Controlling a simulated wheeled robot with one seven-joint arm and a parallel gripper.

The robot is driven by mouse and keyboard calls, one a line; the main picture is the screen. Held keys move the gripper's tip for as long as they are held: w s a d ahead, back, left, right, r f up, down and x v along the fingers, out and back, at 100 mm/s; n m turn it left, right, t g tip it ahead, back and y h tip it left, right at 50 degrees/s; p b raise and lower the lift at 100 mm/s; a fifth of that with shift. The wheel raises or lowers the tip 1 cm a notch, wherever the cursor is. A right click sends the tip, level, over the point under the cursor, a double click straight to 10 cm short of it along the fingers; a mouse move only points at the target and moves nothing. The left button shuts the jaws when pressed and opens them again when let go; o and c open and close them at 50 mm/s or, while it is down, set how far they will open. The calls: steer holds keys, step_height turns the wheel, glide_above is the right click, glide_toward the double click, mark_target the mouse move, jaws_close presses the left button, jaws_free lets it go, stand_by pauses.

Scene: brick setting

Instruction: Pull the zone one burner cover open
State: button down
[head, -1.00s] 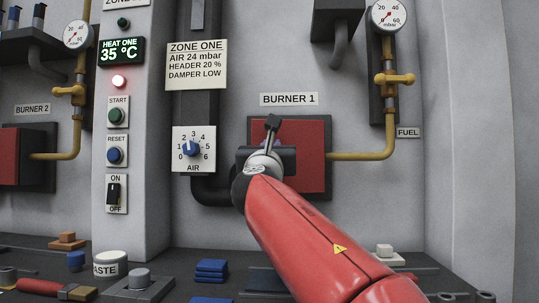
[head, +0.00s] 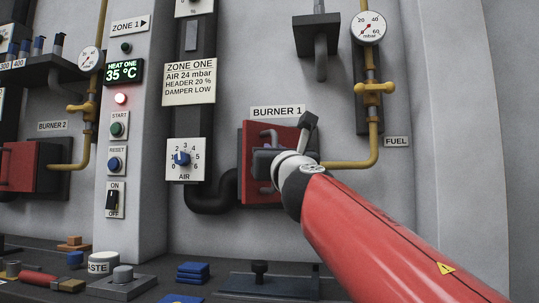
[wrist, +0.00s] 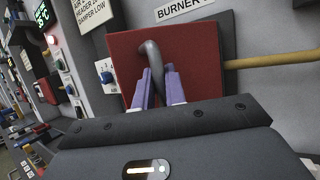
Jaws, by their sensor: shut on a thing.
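The zone one burner cover is the red panel (head: 255,190) under the "BURNER 1" label. It also fills the middle of the wrist view (wrist: 125,70). Its curved grey handle (wrist: 152,55) stands out from its face; parts of it show above my gripper in the head view (head: 268,134). My gripper (wrist: 162,88) is shut on the handle, with one pale purple finger on each side. A dark frame (wrist: 227,35) shows along the cover's right side in the wrist view. My gripper body hides the cover's lower part there; how far the cover stands off the frame is unclear.
A yellow fuel pipe (head: 345,163) runs right of the cover. The air dial (head: 183,160) and a black pipe (head: 215,200) are at its left. A bench below holds blue blocks (head: 193,272) and a dark plate with a knob (head: 260,275).

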steer(key=s+d+n+g+y+b, duration=0.1)
steer(key=d+y, duration=0.3)
steer(key=d, duration=0.4)
steer(key=shift+s+d+n+g, duration=0.25)
steer(key=shift+s+n+g, duration=0.05)
steer(key=shift+s+n, duration=0.3)
steer(key=shift+r, duration=0.1)
stand_by(0.4)
steer(key=c, duration=1.5)
jaws_free()
steer(key=shift+o, duration=0.2)
steer(key=b+v, duration=0.2)
steer(key=v, duration=0.5)
steer(key=shift+s+d+f, duration=0.2)
steer(key=shift+s, duration=0.05)
